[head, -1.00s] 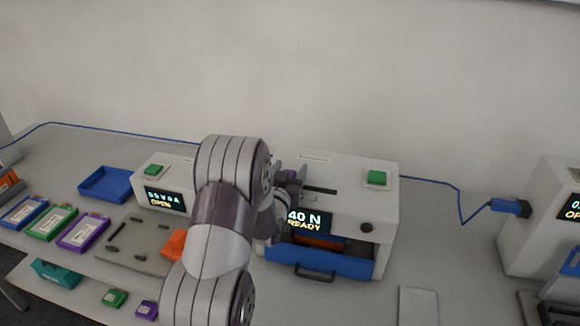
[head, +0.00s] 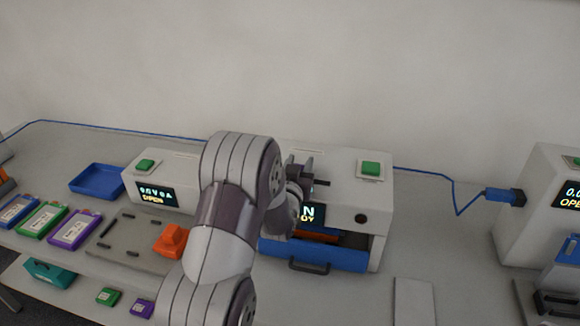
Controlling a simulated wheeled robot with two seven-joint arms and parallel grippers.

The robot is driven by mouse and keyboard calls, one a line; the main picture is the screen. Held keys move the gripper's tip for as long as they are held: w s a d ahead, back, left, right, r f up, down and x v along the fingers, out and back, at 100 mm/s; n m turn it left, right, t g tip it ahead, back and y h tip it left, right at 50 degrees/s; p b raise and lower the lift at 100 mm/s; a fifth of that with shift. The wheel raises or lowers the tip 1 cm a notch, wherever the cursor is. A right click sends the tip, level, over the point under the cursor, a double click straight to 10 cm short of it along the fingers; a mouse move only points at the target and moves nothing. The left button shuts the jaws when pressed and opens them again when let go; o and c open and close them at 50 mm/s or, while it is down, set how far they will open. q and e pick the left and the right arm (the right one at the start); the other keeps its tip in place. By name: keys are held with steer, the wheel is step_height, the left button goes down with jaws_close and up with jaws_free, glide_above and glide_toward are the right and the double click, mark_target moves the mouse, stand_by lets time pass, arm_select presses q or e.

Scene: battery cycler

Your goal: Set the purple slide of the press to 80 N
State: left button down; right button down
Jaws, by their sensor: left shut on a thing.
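The white press (head: 340,180) stands in the middle of the table, with a slot in its top. My left gripper (head: 307,187) is over the slot, shut at the place of the purple slide. The slide itself is hidden behind the gripper's dark fingers. My left arm covers the left part of the press and of its display (head: 307,213). Only "N" and the end of the lower word show, so the force number cannot be read. My right gripper is not in view.
Left are another white device (head: 180,178), a blue tray (head: 97,178) and a grey plate (head: 130,244) with an orange block (head: 171,240).

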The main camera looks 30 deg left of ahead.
arm_select(q)
steer(key=shift+a, duration=0.1)
steer(key=c, duration=0.7)
jaws_free()
steer(key=shift+s, duration=0.1)
steer(key=shift+s+f, duration=0.1)
steer(key=shift+s, duration=0.25)
steer(key=b+v, duration=0.3)
steer(key=v, duration=0.9)
steer(key=shift+b, duration=0.35)
